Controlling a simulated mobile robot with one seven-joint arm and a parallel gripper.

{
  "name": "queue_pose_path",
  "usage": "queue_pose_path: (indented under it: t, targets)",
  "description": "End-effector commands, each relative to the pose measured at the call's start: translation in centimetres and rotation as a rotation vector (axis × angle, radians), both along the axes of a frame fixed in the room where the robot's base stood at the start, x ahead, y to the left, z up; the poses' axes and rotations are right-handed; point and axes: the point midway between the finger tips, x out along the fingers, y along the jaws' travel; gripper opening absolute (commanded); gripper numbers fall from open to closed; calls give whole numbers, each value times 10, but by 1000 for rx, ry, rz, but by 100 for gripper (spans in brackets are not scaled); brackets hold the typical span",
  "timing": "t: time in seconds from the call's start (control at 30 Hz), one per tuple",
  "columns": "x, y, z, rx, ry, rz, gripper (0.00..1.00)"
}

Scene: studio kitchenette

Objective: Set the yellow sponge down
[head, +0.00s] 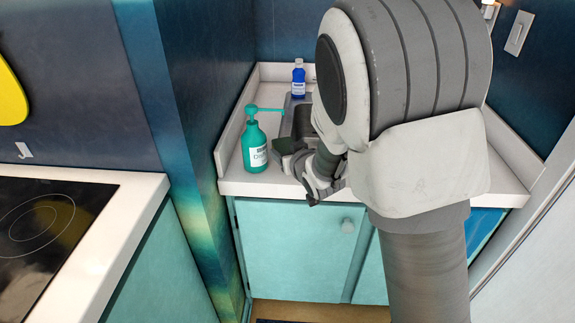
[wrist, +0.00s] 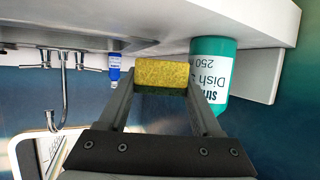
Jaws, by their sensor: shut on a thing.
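My gripper (wrist: 161,80) is shut on the yellow sponge (wrist: 160,70), which sits between its two fingertips in the wrist view. The wrist view is upside down, with the white counter (wrist: 240,18) at the top of the picture. The sponge is close to the counter surface; I cannot tell whether it touches. In the head view my gripper (head: 318,180) is over the front part of the counter (head: 232,185), just right of the green dish soap bottle (head: 254,148). The sponge cannot be made out there.
The soap bottle (wrist: 212,75) stands close beside my gripper. A blue bottle (head: 298,80) stands at the back by the grey sink (head: 288,122). A metal faucet (wrist: 66,75) shows in the wrist view. A black cooktop (head: 45,220) lies on the separate left counter.

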Motion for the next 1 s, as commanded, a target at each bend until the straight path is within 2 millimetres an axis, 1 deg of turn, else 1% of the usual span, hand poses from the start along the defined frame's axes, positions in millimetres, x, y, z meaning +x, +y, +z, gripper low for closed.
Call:
queue_pose_path:
  t: [0.03,0.2,0.27,0.47,0.63,0.67,0.7,1.0]
  targets:
    - [0,0,-10,-2,3,0,15]
    - [-1,0,-35,-3,2,1,15]
    - [-1,-1,-37,-2,2,0,15]
    - [0,-1,-35,0,1,0,15]
    - [0,-1,-40,0,1,0,15]
    - [-1,-1,-38,0,1,0,71]
    - [-1,-1,-38,0,1,0,78]
    - [-1,-1,-37,0,1,0,78]
